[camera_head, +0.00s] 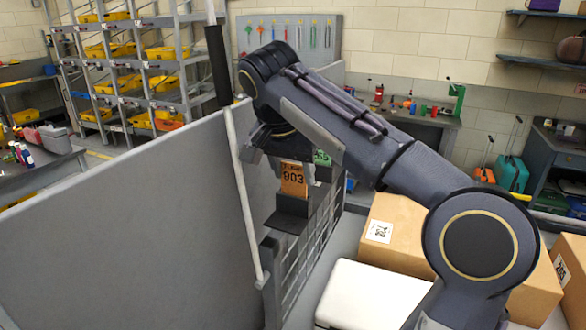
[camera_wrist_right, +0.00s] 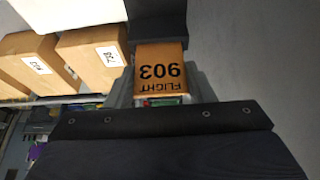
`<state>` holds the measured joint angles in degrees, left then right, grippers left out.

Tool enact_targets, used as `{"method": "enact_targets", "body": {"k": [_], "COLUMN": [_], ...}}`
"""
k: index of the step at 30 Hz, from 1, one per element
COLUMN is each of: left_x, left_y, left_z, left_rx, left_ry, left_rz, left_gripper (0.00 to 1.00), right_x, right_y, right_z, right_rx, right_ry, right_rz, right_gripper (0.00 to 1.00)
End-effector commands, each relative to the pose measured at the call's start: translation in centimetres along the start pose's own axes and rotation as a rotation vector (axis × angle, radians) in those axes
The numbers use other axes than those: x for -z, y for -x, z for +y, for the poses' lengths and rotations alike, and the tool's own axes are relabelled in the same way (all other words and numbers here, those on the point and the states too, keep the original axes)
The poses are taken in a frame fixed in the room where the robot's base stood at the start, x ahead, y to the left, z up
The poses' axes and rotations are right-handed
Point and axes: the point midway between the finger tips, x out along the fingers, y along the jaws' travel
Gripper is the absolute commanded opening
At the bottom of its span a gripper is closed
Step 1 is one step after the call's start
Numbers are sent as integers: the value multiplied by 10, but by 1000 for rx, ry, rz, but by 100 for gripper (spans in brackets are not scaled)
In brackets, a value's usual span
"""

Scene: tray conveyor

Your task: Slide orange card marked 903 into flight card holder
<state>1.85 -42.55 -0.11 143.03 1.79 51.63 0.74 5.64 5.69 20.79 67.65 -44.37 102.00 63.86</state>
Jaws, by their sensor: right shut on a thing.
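The orange card marked 903 (camera_head: 293,181) hangs upright under my right gripper (camera_head: 288,152), which is shut on its upper edge. In the right wrist view the card (camera_wrist_right: 160,66) appears upside down, between the grey fingers. A dark holder (camera_head: 288,214) lies directly below the card at the end of a wire-sided cart. The card's lower edge meets or overlaps the holder; I cannot tell whether it is inside. The holder's dark face also shows in the right wrist view (camera_wrist_right: 156,20). My left gripper is not in view.
A green card (camera_head: 322,160) shows just behind the orange one. A grey panel (camera_head: 120,220) stands close on the left, with a pale rod (camera_head: 240,180) beside the holder. Labelled cardboard boxes (camera_head: 400,228) and a white case (camera_head: 370,292) lie to the right.

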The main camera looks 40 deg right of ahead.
Motion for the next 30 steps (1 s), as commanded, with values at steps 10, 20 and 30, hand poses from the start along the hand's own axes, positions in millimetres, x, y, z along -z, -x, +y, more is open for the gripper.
{"method": "enact_targets", "body": {"k": [10, 20, 30], "left_x": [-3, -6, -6], "left_y": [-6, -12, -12], "left_z": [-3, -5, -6], "left_rx": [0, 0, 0], "left_ry": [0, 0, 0], "left_rz": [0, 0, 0], "left_gripper": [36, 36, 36], "right_x": [-4, -7, -8], "right_y": [-9, -16, -18], "right_z": [0, 0, 0], "right_rx": [0, 1, 1], "right_ry": [0, 0, 0], "right_rz": [0, 0, 0], "right_gripper": [27, 27, 74]}}
